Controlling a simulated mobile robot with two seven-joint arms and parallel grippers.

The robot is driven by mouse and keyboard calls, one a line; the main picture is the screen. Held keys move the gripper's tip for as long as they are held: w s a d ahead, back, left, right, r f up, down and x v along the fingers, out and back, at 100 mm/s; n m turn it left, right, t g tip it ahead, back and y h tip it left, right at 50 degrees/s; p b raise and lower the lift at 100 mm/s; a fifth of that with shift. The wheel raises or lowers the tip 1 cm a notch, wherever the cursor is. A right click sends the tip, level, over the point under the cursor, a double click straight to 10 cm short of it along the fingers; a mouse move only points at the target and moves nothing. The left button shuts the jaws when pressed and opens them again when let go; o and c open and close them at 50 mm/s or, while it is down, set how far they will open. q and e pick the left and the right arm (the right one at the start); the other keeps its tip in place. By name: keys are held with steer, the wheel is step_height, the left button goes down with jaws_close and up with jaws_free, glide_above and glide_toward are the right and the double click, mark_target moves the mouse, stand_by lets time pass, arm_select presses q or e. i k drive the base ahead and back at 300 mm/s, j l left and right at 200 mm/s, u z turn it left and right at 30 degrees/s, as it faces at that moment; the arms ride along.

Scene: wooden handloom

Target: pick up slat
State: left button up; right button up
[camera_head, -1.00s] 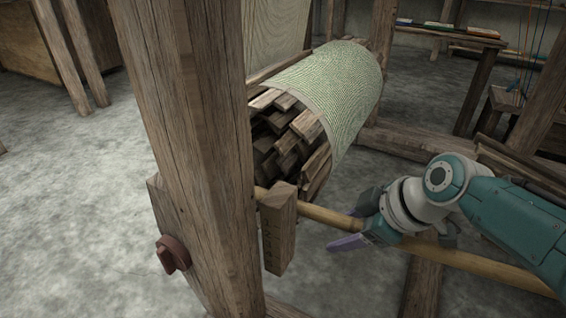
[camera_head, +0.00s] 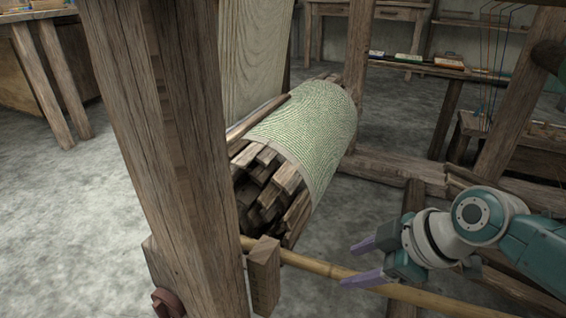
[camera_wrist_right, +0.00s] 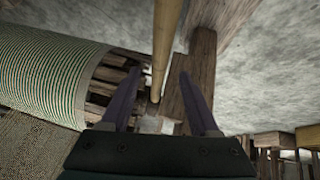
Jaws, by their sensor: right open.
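Several brown wooden slats (camera_head: 268,185) are packed in a bundle, with their ends showing at the open end of a green patterned cloth roll (camera_head: 300,130). I cannot single out one slat. My right gripper (camera_head: 348,265) is open and empty, to the right of the bundle and apart from it, with its purple fingers pointing left. In the right wrist view, the gripper (camera_wrist_right: 160,72) has the cloth roll (camera_wrist_right: 50,75) and dark slat ends (camera_wrist_right: 105,80) to its left. My left gripper is not in view.
A bamboo pole (camera_head: 320,267) runs beside my right gripper, and in the wrist view it (camera_wrist_right: 165,40) lines up between the fingers. A wooden block (camera_head: 263,275) sits by the thick loom post (camera_head: 165,130). A bench with books (camera_head: 440,66) stands behind. Grey floor is open at left.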

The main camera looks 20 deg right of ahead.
mark_target(239, 131)
steer(key=k+j, duration=0.8)
